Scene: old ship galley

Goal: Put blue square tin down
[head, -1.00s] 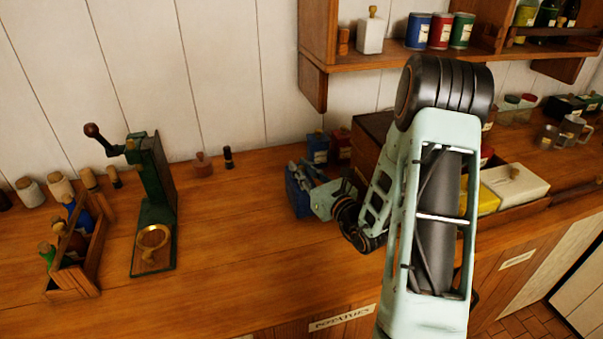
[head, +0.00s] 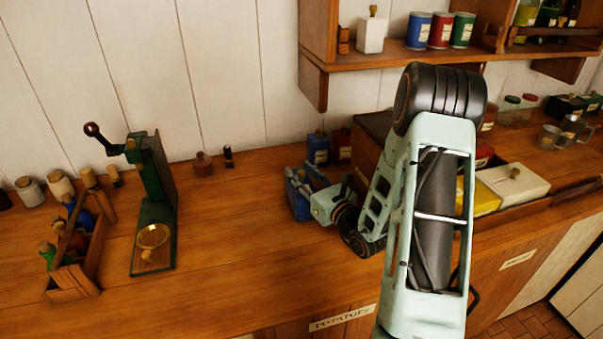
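A blue square tin (head: 297,203) is at the middle of the wooden counter, low at the counter top and partly covered by my gripper. Whether its base touches the wood is hard to see. My gripper (head: 308,182) reaches in from the right, with its fingers at the tin. The fingers are small and partly hidden, so I cannot tell whether they grip the tin or stand apart around it.
Another blue tin (head: 318,149) and a red tin (head: 341,146) stand just behind my gripper. A wooden box (head: 374,128) is to the right. A green grinder (head: 154,190) and a bottle carrier (head: 74,280) stand left. The counter between grinder and gripper is clear.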

